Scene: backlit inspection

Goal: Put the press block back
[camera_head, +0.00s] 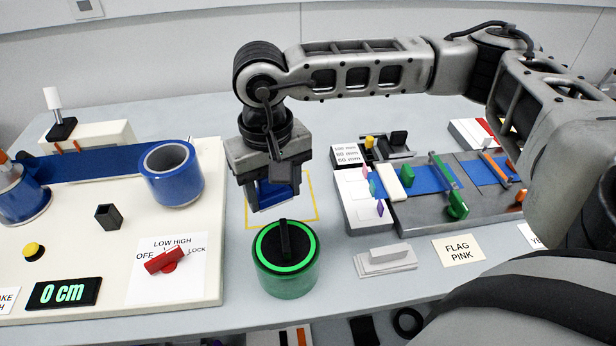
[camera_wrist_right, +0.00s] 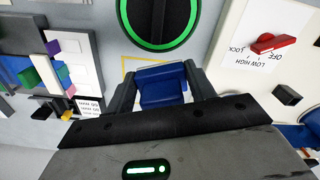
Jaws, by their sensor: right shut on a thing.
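My right gripper (camera_head: 274,199) points down over the table and is shut on a blue block (camera_head: 277,190), which I take to be the press block. In the right wrist view the block (camera_wrist_right: 161,84) sits between the two dark fingers. A yellow square outline (camera_head: 317,207) on the table lies under and behind the gripper, partly hidden by it. I cannot tell how high the block is above the table. My left gripper is not in view.
A green-ringed cylinder with a black handle (camera_head: 285,275) stands just in front of the gripper. A cream panel (camera_head: 110,230) with a blue belt and roll is at left. A grey rail station (camera_head: 430,205) and a white stepped block (camera_head: 386,259) are at right.

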